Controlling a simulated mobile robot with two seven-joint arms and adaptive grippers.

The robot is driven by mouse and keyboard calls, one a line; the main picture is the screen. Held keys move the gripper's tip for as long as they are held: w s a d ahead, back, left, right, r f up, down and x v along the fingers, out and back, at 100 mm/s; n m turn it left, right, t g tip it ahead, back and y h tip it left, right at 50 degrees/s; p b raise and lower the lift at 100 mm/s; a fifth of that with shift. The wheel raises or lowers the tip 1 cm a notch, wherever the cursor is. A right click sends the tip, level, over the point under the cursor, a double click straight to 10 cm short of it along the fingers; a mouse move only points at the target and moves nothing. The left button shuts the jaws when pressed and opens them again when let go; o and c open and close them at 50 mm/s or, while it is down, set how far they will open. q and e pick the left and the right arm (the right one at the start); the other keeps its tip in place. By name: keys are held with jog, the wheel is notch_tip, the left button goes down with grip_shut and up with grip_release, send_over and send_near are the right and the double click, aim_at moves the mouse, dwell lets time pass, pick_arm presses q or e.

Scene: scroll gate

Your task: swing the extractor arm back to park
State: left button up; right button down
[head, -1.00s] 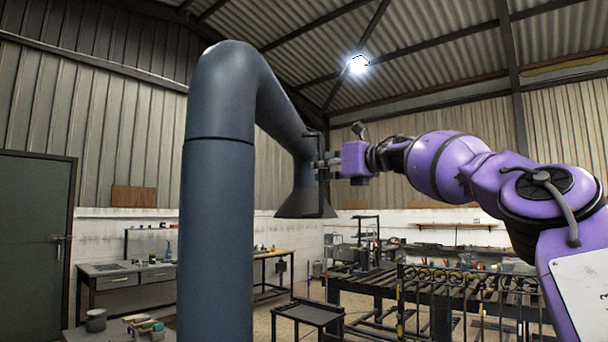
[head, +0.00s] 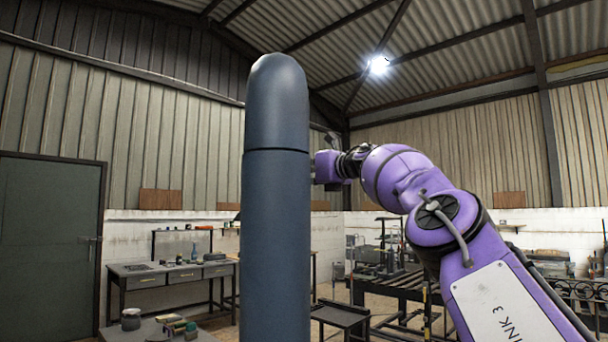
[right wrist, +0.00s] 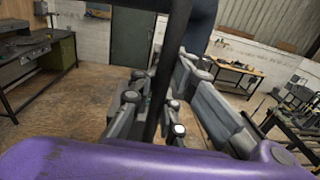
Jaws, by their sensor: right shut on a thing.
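The extractor arm (head: 275,200) is a thick blue-grey pipe standing upright in the middle of the head view. Its bent upper part points away from me, so its hood is hidden behind the upright pipe. My right arm reaches in from the right, and its wrist passes behind the pipe's right edge. In the right wrist view my right gripper (right wrist: 165,105) is shut on a dark upright bar (right wrist: 160,75), the extractor arm's handle. In the head view the fingers are hidden behind the pipe. My left gripper is in neither view.
A workbench with drawers (head: 170,272) stands at the back left by a grey-green door (head: 50,245). A small dark table (head: 340,316) and a roller table (head: 395,285) stand at the right. Open floor shows in the right wrist view (right wrist: 80,105).

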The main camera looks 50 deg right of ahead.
jog(key=shift+w+a+f, duration=0.2)
jog(key=shift+w+f, duration=0.05)
jog(key=shift+f, duration=0.15)
jog(key=c, duration=1.8)
grip_release()
jog(key=shift+s+a+r, duration=0.1)
jog(key=shift+s+r, duration=0.05)
jog(key=shift+o, duration=0.2)
jog(key=shift+r, duration=0.15)
jog(key=shift+s, duration=0.1)
jog(key=s+a, duration=0.1)
jog(key=s, duration=1)
jog(key=shift+s, duration=0.4)
jog(key=shift+c, duration=0.4)
